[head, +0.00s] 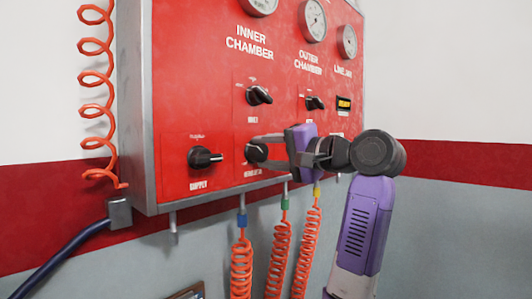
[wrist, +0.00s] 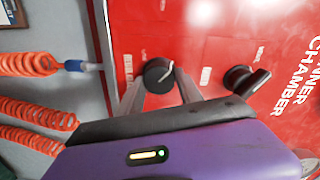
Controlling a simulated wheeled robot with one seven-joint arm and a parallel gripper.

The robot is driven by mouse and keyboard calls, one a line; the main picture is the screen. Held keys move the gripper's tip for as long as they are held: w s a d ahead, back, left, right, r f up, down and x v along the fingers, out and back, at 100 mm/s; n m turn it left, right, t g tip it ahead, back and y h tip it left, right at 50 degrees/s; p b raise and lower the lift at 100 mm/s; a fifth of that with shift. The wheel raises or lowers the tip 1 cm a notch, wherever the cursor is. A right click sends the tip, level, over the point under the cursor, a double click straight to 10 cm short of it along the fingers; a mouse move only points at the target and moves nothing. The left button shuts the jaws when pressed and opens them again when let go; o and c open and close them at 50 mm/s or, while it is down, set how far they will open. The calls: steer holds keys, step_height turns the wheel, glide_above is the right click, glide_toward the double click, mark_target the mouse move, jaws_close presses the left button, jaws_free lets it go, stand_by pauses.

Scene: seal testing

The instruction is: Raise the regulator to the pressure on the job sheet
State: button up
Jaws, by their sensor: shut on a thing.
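The regulator knob (head: 257,153) is a round black knob at the lower middle of the red panel (head: 220,85). Its label below is partly legible. It also shows in the wrist view (wrist: 157,72), with a pale pointer mark on its face. My gripper (head: 253,155) is shut on this knob, one grey finger on each side of it; the fingers also flank it in the wrist view (wrist: 160,82). The inner chamber gauge (head: 261,4), outer chamber gauge (head: 313,20) and line air gauge (head: 347,42) sit above; their readings are too small to tell.
A black supply knob (head: 205,157) is left of the regulator. Two black selector knobs, one under inner chamber (head: 259,95) and one under outer chamber (head: 315,103), sit above. Orange coiled hoses (head: 241,265) hang below the panel. A clipboard edge (head: 188,292) shows at the bottom.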

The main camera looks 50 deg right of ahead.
steer(key=shift+d, duration=0.1)
stand_by(0.3)
steer(key=o, duration=1.4)
steer(key=shift+c, duration=0.2)
steer(key=s+b, duration=0.2)
steer(key=s, duration=0.6)
steer(key=shift+r, duration=0.15)
steer(key=shift+d, duration=0.1)
